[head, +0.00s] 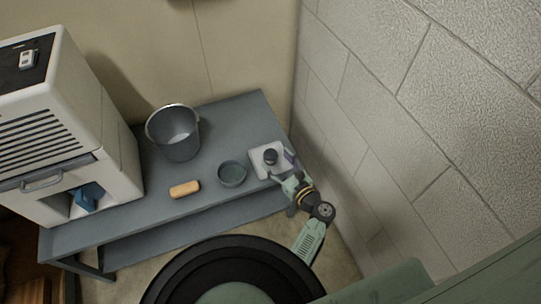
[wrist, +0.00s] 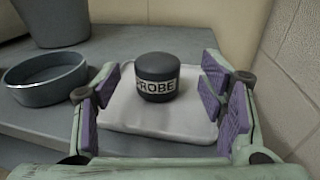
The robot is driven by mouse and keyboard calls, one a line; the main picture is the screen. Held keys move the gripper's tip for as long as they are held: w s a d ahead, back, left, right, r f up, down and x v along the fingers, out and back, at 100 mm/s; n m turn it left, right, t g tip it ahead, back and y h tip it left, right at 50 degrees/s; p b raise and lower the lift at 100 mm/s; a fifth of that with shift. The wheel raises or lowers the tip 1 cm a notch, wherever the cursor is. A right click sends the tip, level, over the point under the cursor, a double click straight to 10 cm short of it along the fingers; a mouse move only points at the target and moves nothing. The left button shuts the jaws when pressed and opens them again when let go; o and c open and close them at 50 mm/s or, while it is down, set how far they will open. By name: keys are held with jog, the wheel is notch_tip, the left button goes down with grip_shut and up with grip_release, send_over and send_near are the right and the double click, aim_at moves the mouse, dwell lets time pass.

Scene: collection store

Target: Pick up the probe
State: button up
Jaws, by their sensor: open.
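The probe (wrist: 158,77) is a short dark grey cylinder with a rounded top and a white label reading "PROBE". It stands upright on a white square pad (wrist: 128,112) on the table. It also shows in the head view (head: 270,156) at the right end of the table. My gripper (head: 283,173) is open, with its purple-padded fingers (wrist: 158,98) to the left and right of the probe in the wrist view. Neither finger appears to touch it. I cannot tell exactly how far between the fingers the probe sits.
A grey round dish (head: 232,174) stands left of the pad. An orange-tan block (head: 185,189) and a grey bucket (head: 174,133) stand further left on the grey table (head: 225,122). A white machine (head: 60,120) fills the left end. A block wall (head: 375,110) rises close on the right.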

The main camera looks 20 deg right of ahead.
aim_at(274, 160)
jog(key=x, duration=0.4)
jog(key=shift+a+f, duration=0.15)
jog(key=shift+f, duration=0.15)
jog(key=shift+c, duration=0.4)
jog(key=c, duration=1.2)
